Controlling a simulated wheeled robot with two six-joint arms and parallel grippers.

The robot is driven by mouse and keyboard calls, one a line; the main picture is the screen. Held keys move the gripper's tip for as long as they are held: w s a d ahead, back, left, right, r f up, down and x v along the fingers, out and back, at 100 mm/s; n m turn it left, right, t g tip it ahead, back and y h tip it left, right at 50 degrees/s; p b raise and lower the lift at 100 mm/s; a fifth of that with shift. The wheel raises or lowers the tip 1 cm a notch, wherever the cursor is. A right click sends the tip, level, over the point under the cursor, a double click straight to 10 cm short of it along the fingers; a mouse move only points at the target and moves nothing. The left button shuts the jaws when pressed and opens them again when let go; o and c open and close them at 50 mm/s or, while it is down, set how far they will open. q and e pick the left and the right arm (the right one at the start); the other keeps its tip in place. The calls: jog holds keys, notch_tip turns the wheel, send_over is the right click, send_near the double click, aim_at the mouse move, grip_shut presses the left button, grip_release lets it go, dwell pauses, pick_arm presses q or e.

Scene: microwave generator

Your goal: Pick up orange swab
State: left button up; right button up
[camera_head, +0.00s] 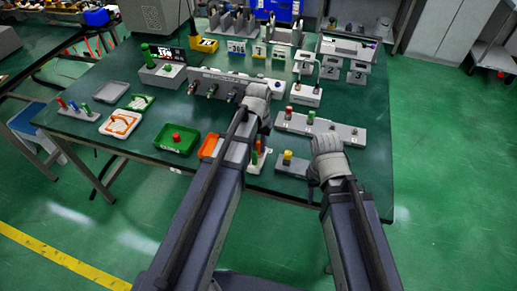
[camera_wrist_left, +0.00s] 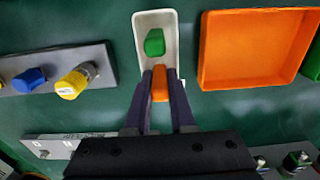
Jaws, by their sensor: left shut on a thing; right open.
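The orange swab (camera_wrist_left: 160,90) is between the fingers of my left gripper (camera_wrist_left: 160,76), which is shut on it. In the left wrist view, the swab is over the near end of a small white tray (camera_wrist_left: 142,28). A green swab (camera_wrist_left: 154,42) lies in that tray, just beyond my fingertips. I cannot tell whether the orange swab still touches the tray. In the head view my left gripper (camera_head: 258,100) is over the middle of the table, its fingertips hidden by its own body.
An orange tray (camera_wrist_left: 250,48) stands right of the white tray, close to my left fingers. A grey block with blue (camera_wrist_left: 30,79) and yellow (camera_wrist_left: 76,82) knobs is on the left. A green tray (camera_head: 176,140) and a long grey panel (camera_head: 215,78) are also on the table.

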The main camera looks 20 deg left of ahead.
pick_arm(q)
grip_shut()
